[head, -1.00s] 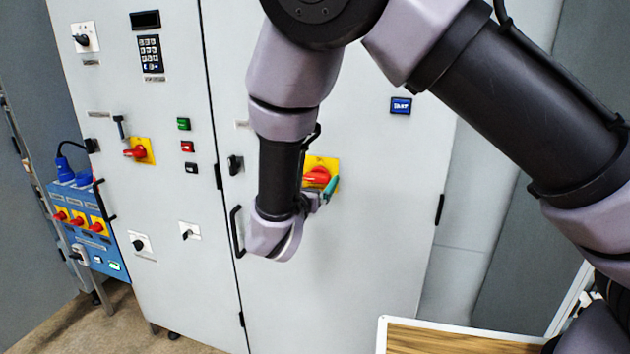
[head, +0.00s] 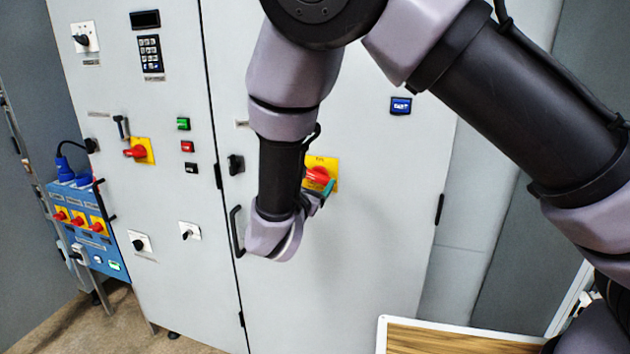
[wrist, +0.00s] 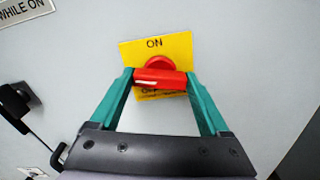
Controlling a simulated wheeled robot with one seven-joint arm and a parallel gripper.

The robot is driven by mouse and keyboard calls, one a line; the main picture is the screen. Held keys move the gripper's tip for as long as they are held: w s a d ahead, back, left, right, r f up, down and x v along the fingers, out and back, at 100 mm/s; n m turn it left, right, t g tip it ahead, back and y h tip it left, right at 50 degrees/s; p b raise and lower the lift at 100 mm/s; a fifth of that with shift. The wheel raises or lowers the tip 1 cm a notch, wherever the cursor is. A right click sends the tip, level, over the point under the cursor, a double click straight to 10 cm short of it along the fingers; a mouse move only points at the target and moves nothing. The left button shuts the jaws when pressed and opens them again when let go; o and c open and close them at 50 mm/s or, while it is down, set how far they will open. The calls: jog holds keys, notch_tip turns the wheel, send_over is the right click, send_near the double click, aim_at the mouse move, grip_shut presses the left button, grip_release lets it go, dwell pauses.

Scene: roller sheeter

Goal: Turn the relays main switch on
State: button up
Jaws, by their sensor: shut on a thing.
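A red rotary switch handle (head: 317,174) sits on a yellow plate (head: 331,163) on the right cabinet door. In the wrist view the red handle (wrist: 160,79) lies roughly level across the yellow plate (wrist: 180,48). "ON" is printed above it, and lettering below is partly hidden by the handle. My gripper (wrist: 160,76) has its two teal fingers against the two ends of the handle, shut on it. In the head view my wrist covers the plate's left side, and a teal fingertip shows just below the handle.
A similar red switch (head: 136,151) on yellow is on the left door. A black door handle (head: 236,231) and a small black knob (head: 235,164) are left of my wrist. A wood-topped table (head: 450,340) stands at the lower right. The door's lower part is clear.

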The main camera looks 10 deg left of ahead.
jog(key=m, duration=0.7)
jog(key=shift+m, duration=0.3)
jog(key=m, duration=0.3)
jog(key=shift+d+m, duration=0.1)
jog(key=shift+m, duration=2.1)
jog(key=shift+f, duration=0.1)
jog(key=o, duration=1.2)
jog(key=shift+s, duration=0.1)
jog(key=s, duration=0.7)
jog(key=s+a, duration=0.1)
jog(key=s, duration=0.2)
jog(key=shift+s, duration=0.35)
